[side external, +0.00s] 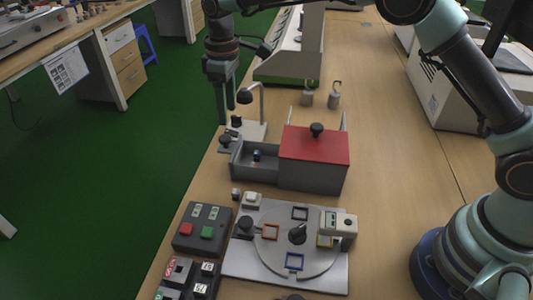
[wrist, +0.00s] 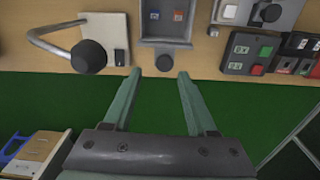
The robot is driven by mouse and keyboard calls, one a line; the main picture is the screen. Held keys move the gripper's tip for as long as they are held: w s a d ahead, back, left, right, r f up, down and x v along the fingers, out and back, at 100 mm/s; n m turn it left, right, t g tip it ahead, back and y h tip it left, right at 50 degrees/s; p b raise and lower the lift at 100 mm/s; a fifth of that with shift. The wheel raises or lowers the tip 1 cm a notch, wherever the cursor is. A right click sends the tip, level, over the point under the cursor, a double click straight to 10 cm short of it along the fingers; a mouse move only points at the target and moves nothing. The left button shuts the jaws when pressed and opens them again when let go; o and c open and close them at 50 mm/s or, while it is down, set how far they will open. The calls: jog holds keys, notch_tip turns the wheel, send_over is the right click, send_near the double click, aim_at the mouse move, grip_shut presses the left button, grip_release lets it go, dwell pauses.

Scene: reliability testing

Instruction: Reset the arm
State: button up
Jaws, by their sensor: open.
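My gripper (side external: 225,103) hangs pointing down at the table's left edge, behind and left of the red-lidded box. In the wrist view my gripper (wrist: 160,76) shows two green fingers spread apart with nothing between them. The fingertips appear in front of the open grey drawer (wrist: 166,34). My arm arches over the table from the right in the side view.
The box with a red lid (side external: 316,145) has its drawer (side external: 240,158) pulled out, with small items inside. A lamp-like stand (side external: 262,104) is close to my gripper. A dial plate (side external: 265,262) and button boxes (side external: 203,228) stand in front. Green floor lies left.

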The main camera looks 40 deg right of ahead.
jog(key=s+d+r+m+t, duration=0.35)
jog(key=s+d+r, duration=0.55)
jog(key=d+r, duration=0.3)
jog(key=s+d+f+m+t, duration=0.1)
jog(key=s+d+m, duration=0.4)
jog(key=s, duration=0.9)
jog(key=shift+d+f+t, duration=0.35)
jog(key=shift+d+f, duration=0.25)
jog(key=shift+d, duration=0.55)
